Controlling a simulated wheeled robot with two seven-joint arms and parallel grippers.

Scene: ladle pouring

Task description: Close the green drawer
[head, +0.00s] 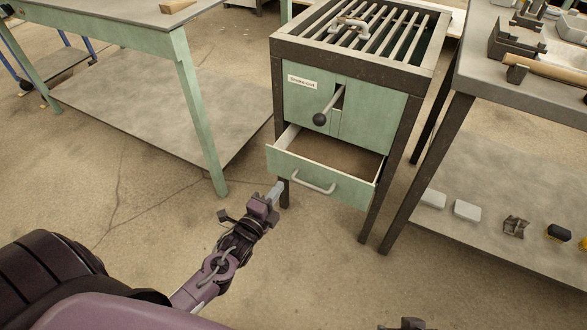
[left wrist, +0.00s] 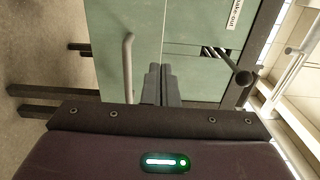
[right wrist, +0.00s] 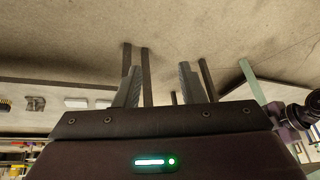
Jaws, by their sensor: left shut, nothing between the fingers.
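The green drawer (head: 340,187) is pulled out of the lower part of a green cabinet with a dark frame, and its empty inside shows. Its pale bar handle (head: 313,182) is on the front. My left gripper (head: 278,190) is shut and empty, just in front of and to the left of the handle. In the left wrist view the shut fingers (left wrist: 160,72) lie over the green drawer front, beside the handle (left wrist: 128,68); I cannot tell whether they touch it. In the right wrist view my right gripper (right wrist: 157,75) is open and empty above the floor.
A lever with a dark knob (head: 320,118) sticks out above the drawer. A green-legged table (head: 190,110) stands on the left. A grey workbench (head: 475,75) with tools and a lower shelf stands on the right. The floor before the drawer is clear.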

